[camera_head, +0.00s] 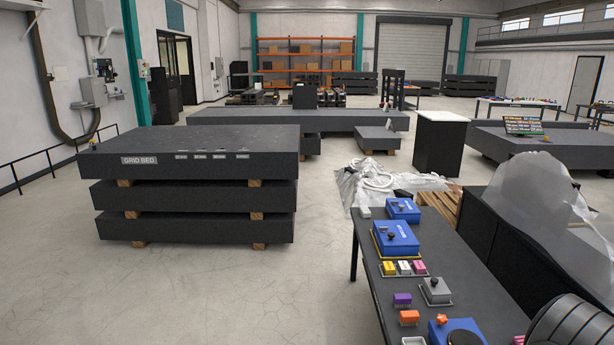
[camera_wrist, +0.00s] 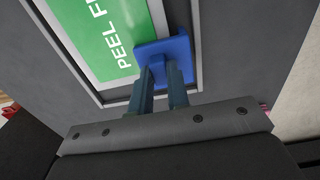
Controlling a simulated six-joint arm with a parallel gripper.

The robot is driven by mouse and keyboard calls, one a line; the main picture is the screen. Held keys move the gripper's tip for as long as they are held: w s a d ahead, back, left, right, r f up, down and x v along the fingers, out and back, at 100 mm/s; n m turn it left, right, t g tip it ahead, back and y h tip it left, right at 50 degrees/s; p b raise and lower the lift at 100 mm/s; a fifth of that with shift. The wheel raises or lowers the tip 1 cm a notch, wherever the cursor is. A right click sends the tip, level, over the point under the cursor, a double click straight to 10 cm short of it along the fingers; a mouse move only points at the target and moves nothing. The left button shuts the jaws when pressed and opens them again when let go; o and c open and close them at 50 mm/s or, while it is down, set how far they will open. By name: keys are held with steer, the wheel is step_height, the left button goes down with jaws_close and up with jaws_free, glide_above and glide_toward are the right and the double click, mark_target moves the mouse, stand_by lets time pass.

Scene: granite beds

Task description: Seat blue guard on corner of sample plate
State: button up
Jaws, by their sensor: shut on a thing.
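In the wrist view, the blue guard (camera_wrist: 174,47) is a small angled piece held at the tips of my gripper (camera_wrist: 161,80). The gripper is shut on it. The guard overlaps the right lower part of a plate (camera_wrist: 98,32) with a green face, a white margin and white lettering that reads "PEEL F". I cannot tell whether the guard is seated or only held just above the plate. The plate's corner near the guard is partly hidden by the guard and fingers. Neither my gripper nor this plate can be made out in the head view.
A light grey border (camera_wrist: 196,30) surrounds the plate on a dark surface (camera_wrist: 245,45). In the head view, a dark bench (camera_head: 465,284) carries blue cases (camera_head: 396,239) and several small coloured blocks. Clear plastic sheeting (camera_head: 530,200) stands at right. Stacked granite beds (camera_head: 195,195) stand left.

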steer(key=shift+r, duration=0.1)
jaws_close()
steer(key=shift+r, duration=2.9)
steer(key=shift+w+d+f, duration=0.1)
steer(key=shift+w+f, duration=0.1)
steer(key=shift+f, duration=1.2)
steer(key=shift+w+f, duration=0.2)
steer(key=shift+f, duration=1.2)
steer(key=shift+f, duration=0.25)
steer(key=shift+s, duration=0.4)
steer(key=shift+d, duration=0.4)
